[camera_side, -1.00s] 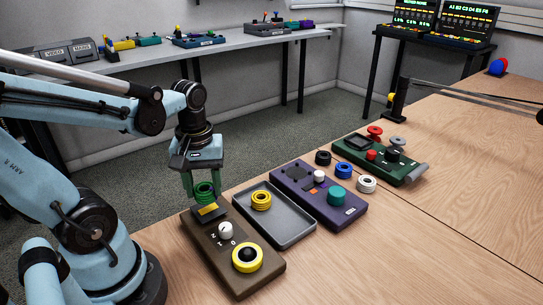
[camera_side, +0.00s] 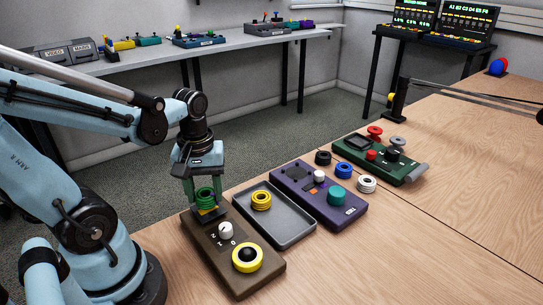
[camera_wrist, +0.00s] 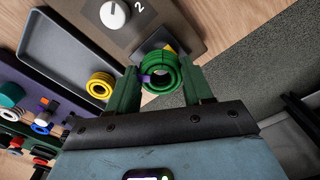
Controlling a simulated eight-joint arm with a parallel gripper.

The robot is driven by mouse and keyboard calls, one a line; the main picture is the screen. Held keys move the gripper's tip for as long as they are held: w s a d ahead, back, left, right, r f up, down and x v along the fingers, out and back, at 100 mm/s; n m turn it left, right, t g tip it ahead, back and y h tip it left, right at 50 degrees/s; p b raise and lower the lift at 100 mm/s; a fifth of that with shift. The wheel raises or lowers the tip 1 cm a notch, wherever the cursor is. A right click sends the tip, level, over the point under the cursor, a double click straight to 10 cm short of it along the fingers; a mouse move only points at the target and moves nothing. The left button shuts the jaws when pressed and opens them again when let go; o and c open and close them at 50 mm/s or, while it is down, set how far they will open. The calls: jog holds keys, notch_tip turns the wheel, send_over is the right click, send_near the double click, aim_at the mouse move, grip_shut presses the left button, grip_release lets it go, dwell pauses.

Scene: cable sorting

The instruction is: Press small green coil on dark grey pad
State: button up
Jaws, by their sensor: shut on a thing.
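My gripper (camera_side: 204,196) is shut on the small green coil (camera_side: 205,193), with one green finger on each side of it. The coil also shows between the fingers in the wrist view (camera_wrist: 160,73). It is held over the dark grey pad (camera_side: 194,216) at the far end of the brown panel (camera_side: 237,275). The pad, with a yellow mark, shows just beyond the coil in the wrist view (camera_wrist: 190,47). Whether the coil touches the pad I cannot tell.
A white knob (camera_side: 226,230) and a yellow-ringed black button (camera_side: 247,257) are on the brown panel. Right of it, a grey tray (camera_side: 290,238) holds a yellow coil (camera_side: 261,200). Beyond are a purple panel (camera_side: 325,207) and black, blue and white coils (camera_side: 366,184).

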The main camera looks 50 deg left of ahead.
jog(key=shift+f, duration=1.35)
dwell(0.7)
jog(key=shift+r, duration=3)
